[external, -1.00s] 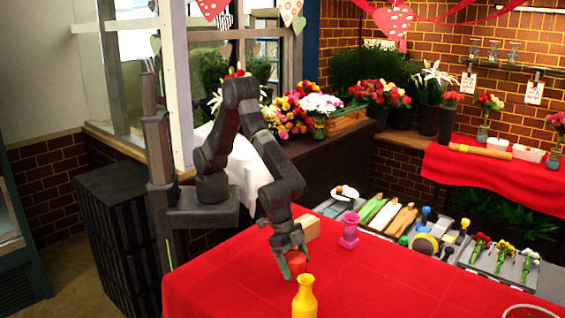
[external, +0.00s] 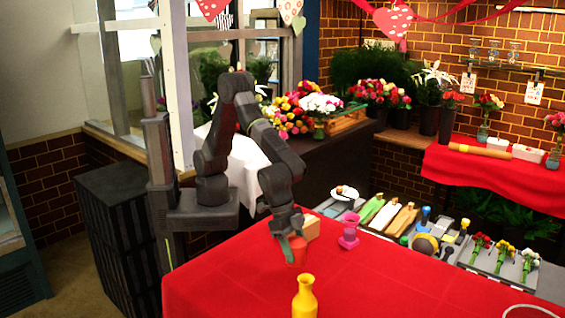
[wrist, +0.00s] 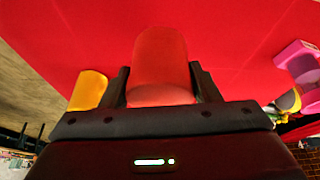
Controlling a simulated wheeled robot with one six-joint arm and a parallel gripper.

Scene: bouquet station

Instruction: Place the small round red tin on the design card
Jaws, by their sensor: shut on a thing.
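The small round red tin (external: 298,252) is between the fingers of my gripper (external: 290,256), over the red-covered table. My gripper is shut on it. In the wrist view the tin (wrist: 160,62) fills the gap between the two dark fingers of my gripper (wrist: 162,85). The tin looks a little above the cloth, but the gap is hard to judge. I cannot make out the design card in either view.
A yellow vase (external: 304,298) stands in front of the tin. The cloth at right (external: 420,290) is mostly clear.

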